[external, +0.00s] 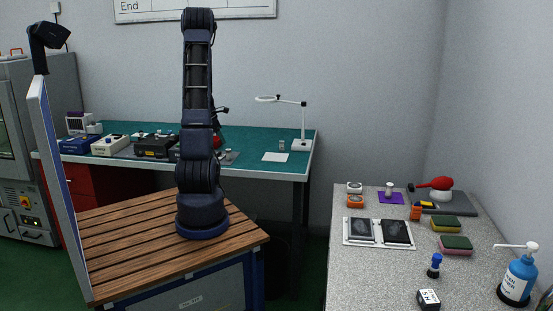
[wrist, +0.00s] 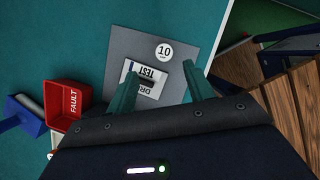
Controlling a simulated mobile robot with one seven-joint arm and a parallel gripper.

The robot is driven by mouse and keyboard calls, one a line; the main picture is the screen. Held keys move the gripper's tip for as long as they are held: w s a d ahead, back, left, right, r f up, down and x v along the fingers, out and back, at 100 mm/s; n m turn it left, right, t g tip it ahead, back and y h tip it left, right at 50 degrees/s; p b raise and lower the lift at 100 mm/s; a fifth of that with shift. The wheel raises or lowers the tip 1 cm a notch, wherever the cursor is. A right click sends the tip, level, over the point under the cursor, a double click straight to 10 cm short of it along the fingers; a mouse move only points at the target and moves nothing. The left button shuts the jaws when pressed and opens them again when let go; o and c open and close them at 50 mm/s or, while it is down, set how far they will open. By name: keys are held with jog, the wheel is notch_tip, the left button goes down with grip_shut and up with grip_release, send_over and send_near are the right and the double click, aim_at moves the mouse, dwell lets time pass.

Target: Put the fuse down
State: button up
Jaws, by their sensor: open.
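In the wrist view my gripper (wrist: 160,74) is open, its two teal fingers apart over a grey mat (wrist: 185,45) marked 10. Between the fingers a white plate (wrist: 130,71) lettered TEST lies on the mat. A small dark piece (wrist: 148,85) sits on this plate; I cannot tell whether it is the fuse. A red bin (wrist: 65,100) labelled FAULT stands left of the fingers. In the external view my arm reaches over the green bench, and my gripper is hidden behind it.
The green bench (external: 248,142) holds a row of instrument boxes (external: 110,145), a white sheet (external: 275,157) and a ring lamp (external: 303,125). A blue item (wrist: 22,112) lies left of the red bin. A speckled table (external: 380,278) with sponges and bottles stands at right.

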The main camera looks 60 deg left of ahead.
aim_at(227, 150)
jog(key=x, duration=0.4)
jog(key=shift+w+f, duration=0.15)
jog(key=shift+f, duration=0.2)
jog(key=x, duration=0.3)
jog(key=shift+s+d+f, duration=0.2)
jog(key=shift+d+f, duration=0.15)
jog(key=shift+f, duration=0.1)
jog(key=shift+w+d+f, duration=0.1)
jog(key=shift+w+f, duration=0.2)
jog(key=shift+f, duration=0.3)
grip_shut()
jog(key=shift+r, duration=0.15)
